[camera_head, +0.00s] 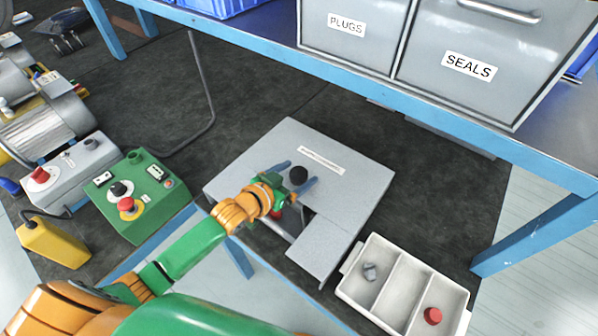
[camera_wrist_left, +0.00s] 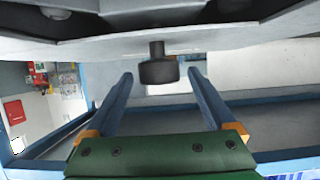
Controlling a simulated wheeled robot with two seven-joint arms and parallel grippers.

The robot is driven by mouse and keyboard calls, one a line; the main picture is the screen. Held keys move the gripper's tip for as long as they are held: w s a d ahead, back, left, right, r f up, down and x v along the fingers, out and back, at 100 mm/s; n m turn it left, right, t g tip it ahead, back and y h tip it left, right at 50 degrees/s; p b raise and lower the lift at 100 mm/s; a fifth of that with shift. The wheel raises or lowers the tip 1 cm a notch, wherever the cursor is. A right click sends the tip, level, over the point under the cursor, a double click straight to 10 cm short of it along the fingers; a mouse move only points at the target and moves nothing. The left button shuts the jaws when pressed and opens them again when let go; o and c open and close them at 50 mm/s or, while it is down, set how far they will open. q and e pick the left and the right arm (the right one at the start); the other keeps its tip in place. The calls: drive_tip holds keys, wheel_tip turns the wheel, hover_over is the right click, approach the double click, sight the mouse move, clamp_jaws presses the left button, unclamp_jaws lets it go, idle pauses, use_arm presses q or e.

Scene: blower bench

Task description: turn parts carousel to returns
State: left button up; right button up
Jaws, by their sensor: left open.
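The parts carousel appears as a flat grey housing (camera_head: 345,195) on the dark bench mat, with a small white label whose text is too small to read. A black knob (camera_head: 298,175) stands on its top; it also shows in the left wrist view (camera_wrist_left: 158,71). My left gripper (camera_head: 301,172) is open, with one blue finger on each side of the knob. In the left wrist view there are visible gaps between the fingers and the knob. A cut-out at the front of the housing shows a red part (camera_head: 277,214), partly hidden by my gripper. My right gripper is out of view.
A white divided tray (camera_head: 398,287) with a red part and a grey part stands right of the housing. A green control box (camera_head: 137,195) with buttons is at left. Grey PLUGS and SEALS bins (camera_head: 352,45) sit on a blue-edged shelf behind. The mat behind the housing is mostly clear.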

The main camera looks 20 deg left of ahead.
use_arm(q)
drive_tip(key=shift+w+d+f, duration=0.25)
drive_tip(key=shift+w, duration=0.25)
drive_tip(key=shift+s, duration=0.1)
clamp_jaws()
